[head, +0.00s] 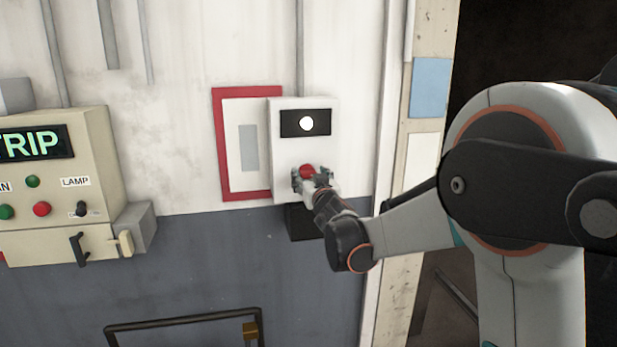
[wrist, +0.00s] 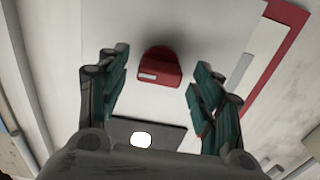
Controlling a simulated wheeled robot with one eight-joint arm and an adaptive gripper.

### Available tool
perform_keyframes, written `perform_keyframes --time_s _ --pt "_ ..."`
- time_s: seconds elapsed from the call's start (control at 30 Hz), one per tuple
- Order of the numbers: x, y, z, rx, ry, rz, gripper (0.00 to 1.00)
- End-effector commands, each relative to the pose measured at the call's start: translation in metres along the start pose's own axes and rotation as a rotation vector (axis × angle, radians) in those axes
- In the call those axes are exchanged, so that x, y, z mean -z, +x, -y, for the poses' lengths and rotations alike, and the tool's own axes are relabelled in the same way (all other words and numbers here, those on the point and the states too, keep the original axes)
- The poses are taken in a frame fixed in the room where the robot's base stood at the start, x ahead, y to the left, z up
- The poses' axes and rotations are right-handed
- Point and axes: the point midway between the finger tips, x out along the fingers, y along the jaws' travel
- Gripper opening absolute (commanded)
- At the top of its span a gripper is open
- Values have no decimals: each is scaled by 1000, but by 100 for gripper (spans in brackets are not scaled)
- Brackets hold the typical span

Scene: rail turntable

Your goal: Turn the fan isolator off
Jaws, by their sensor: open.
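The fan isolator is a pale grey wall box (head: 284,152) with a black panel and a lit white lamp (head: 307,123) near its top. Its red knob (head: 307,171) sits on the lower front, partly hidden by my gripper in the head view. In the wrist view the red knob (wrist: 160,68) has a small white mark and lies between my fingers. My gripper (head: 311,179) is open at the knob, with one finger on each side; in the wrist view a gap shows between the knob and each finger (wrist: 160,88). The lit lamp shows at the bottom of the wrist view.
A red-framed white panel (head: 219,150) is behind the box on its left. A beige control box (head: 95,150) with a green TRIP display, buttons and a switch is at the far left. A dark rail (head: 180,319) is below. The doorway edge is at right.

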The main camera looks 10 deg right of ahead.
Motion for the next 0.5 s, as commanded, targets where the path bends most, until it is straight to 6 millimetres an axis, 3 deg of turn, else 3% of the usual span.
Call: perform_keyframes --time_s 0.17,0.43,0.5 --pt "0 10 0 0 1 0 60" --pt "0 11 0 0 1 0 60" --pt "0 11 0 0 1 0 46"
